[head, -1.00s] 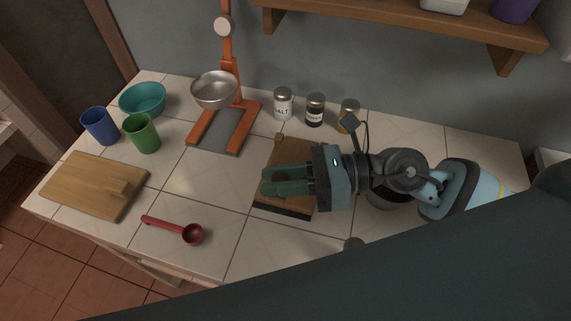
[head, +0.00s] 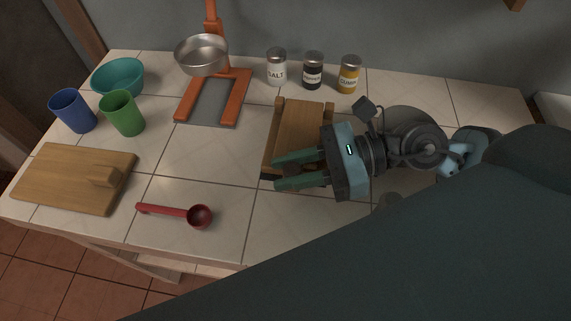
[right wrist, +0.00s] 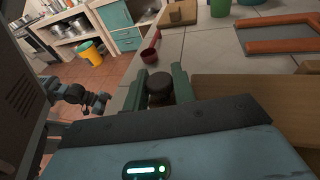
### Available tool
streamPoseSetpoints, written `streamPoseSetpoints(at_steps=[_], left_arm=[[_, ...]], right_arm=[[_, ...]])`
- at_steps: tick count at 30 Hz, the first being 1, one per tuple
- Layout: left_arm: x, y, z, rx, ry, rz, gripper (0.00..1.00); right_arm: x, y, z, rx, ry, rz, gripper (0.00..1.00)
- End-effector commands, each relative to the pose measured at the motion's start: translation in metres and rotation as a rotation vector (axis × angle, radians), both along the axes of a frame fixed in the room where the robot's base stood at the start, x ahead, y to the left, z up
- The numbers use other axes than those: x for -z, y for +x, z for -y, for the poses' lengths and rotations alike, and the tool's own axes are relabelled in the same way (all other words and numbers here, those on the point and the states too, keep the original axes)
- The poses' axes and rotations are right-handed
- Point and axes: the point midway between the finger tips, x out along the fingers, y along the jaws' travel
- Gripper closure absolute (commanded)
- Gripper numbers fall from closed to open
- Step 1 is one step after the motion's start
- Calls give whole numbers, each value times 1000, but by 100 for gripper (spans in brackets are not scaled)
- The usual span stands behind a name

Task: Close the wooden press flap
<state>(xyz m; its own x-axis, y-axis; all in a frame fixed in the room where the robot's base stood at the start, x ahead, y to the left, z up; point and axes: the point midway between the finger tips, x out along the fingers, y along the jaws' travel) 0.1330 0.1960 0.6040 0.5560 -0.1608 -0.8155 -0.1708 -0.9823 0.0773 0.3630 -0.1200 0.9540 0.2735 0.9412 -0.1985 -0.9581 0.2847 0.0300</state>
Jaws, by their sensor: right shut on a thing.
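The wooden press (head: 300,125) lies on the counter in the middle of the head view, a brown board with side rails and a dark front edge. I cannot tell the flap's exact angle. My right gripper (head: 277,171) is at the press's near end, with its fingers pointing left. In the right wrist view, the fingers (right wrist: 160,85) are shut on a dark round knob (right wrist: 159,90), and the press's wood (right wrist: 245,97) shows just to the right. My gripper hides part of the press. My left arm shows small at the left of the wrist view; its jaws are unclear.
A red scoop (head: 175,212) and a cutting board (head: 65,178) lie to the left. Cups, a teal bowl (head: 118,77) and an orange stand (head: 237,100) are farther back. Salt (head: 276,68) and other shakers stand behind the press. Bare tiles separate scoop and press.

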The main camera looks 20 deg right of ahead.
Motion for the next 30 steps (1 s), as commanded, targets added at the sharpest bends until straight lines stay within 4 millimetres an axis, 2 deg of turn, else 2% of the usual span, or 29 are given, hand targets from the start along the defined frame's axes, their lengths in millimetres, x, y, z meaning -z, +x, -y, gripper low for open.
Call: streamPoseSetpoints(at_steps=[23, 24, 28, 30], left_arm=[[3, -3, 1, 0, -2, -4, 18], [3, -3, 1, 0, -2, -4, 18], [3, -3, 1, 0, -2, -4, 18], [3, -3, 1, 0, -2, -4, 18]], right_arm=[[7, 0, 0, -2, -24, 39, 100], [7, 0, 0, -2, -24, 39, 73], [7, 0, 0, -2, -24, 38, 56], [7, 1, 0, -2, -23, 39, 53]])
